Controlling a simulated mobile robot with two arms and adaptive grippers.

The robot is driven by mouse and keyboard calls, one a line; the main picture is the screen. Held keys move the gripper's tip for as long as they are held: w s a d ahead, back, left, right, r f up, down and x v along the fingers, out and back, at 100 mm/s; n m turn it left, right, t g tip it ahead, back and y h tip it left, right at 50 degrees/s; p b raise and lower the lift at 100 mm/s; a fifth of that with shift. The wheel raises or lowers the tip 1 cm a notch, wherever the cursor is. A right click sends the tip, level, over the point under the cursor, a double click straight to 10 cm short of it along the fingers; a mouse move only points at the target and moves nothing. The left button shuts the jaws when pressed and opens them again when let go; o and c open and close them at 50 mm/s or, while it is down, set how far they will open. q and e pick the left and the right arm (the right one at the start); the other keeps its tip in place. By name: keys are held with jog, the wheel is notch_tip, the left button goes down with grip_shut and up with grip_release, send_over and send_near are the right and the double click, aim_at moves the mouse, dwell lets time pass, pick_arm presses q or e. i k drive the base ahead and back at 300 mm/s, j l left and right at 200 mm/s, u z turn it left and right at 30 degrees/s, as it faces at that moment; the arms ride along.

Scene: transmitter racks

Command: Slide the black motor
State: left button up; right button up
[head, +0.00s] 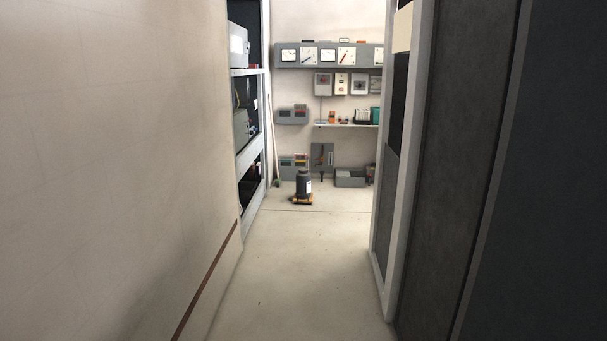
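A dark motor (303,184), black to dark grey with a pale label on its side, stands upright on the floor at the far end of the passage in the head view. It rests on a small tan or wooden base (301,199). It is well ahead of me, apart from the walls and racks. Neither of my grippers shows in this view.
A bare wall (110,160) closes the left side and dark cabinets (450,170) the right. The floor (300,270) between them is clear. An open rack (247,130) stands at left; meters (328,55) and a shelf (346,125) line the back wall.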

aim_at(303, 185)
jog(key=i+z, duration=0.1)
jog(key=i, duration=4.9)
jog(key=j, duration=0.1)
